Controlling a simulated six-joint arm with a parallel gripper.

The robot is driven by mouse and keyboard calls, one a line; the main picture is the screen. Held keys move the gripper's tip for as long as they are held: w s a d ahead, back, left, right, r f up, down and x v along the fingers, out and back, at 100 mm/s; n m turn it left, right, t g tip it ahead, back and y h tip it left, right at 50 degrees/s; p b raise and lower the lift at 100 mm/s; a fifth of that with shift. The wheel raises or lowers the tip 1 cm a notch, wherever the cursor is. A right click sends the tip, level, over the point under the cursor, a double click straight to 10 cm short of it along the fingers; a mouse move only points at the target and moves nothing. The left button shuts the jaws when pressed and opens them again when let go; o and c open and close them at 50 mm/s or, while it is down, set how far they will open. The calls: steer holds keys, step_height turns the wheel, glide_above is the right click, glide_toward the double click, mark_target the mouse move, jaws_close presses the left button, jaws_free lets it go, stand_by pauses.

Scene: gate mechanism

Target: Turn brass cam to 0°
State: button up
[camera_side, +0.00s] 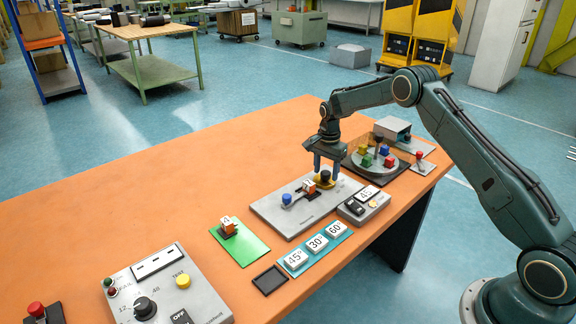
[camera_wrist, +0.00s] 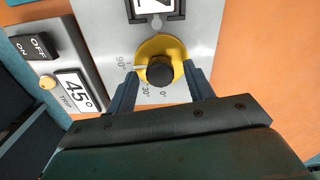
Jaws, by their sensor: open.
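The brass cam (camera_wrist: 160,45) is a yellow disc with a black knob (camera_wrist: 160,71) on a grey plate (camera_side: 270,210). In the side view the cam (camera_side: 325,183) sits at the plate's far right end. Printed marks run around its near left side, with 90° (camera_wrist: 122,63) at left, 30° (camera_wrist: 146,91) and 0° (camera_wrist: 164,94) nearest my gripper. A pale line on the cam's left side appears to point near 90°. My gripper (camera_wrist: 160,73) is open, its fingers on either side of the knob; I cannot tell whether they touch the cam.
An orange numbered block (camera_side: 309,187) and a blue knob (camera_side: 286,199) are on the same plate. A switch box (camera_side: 362,206) with a 45° card stands beside it. A round tray (camera_side: 374,167) of coloured blocks lies behind.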

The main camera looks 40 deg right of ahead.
steer(key=c, duration=1)
steer(key=shift+o, duration=0.2)
steer(key=shift+n, duration=0.4)
steer(key=n, duration=0.3)
steer(key=shift+n, duration=0.3)
steer(key=n, duration=0.4)
steer(key=shift+r+n, duration=0.1)
steer(key=shift+n, duration=0.2)
steer(key=n, duration=0.4)
steer(key=shift+n, duration=2.5)
